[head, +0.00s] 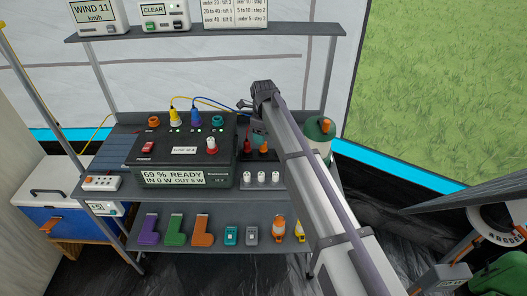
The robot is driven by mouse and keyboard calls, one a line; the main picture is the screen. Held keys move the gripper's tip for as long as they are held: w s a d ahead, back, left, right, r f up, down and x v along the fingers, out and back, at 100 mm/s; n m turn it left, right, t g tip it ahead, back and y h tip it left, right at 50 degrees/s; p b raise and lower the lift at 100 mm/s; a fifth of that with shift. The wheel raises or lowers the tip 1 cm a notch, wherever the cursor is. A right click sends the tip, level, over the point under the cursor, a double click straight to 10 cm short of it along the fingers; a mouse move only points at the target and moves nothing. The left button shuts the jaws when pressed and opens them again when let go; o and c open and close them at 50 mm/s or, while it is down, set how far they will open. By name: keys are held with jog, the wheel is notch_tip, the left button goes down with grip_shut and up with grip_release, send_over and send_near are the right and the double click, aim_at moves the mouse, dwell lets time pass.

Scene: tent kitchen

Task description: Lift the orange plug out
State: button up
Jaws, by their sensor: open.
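On the upper shelf, right of the black power box (185,150), a dark holder carries small orange pieces. One orange plug-like piece (264,149) stands upright there, and another orange-red piece (247,146) is just left of it. An orange ring-shaped socket (153,121) sits on the back left of the box top. My gripper (257,138) points down over the holder, close above and behind the orange pieces. It is open and looks empty; its fingertips are small and partly hidden, so I cannot tell whether they touch anything.
Yellow (175,116) and blue (196,115) plugs with cables stand in the box. A red-and-white knob (211,145) is near its right side. The lower shelf (210,215) holds coloured brackets and small items.

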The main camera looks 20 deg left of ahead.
aim_at(264, 149)
notch_tip(264, 149, down, 5)
jog(key=b, duration=0.3)
jog(key=shift+d+b, duration=0.1)
jog(key=shift+b, duration=0.25)
jog(key=shift+s+r, duration=0.1)
jog(key=shift+r, duration=0.2)
jog(key=c, duration=1)
notch_tip(264, 149, up, 10)
jog(key=p, duration=1.1)
jog(key=shift+r, duration=0.2)
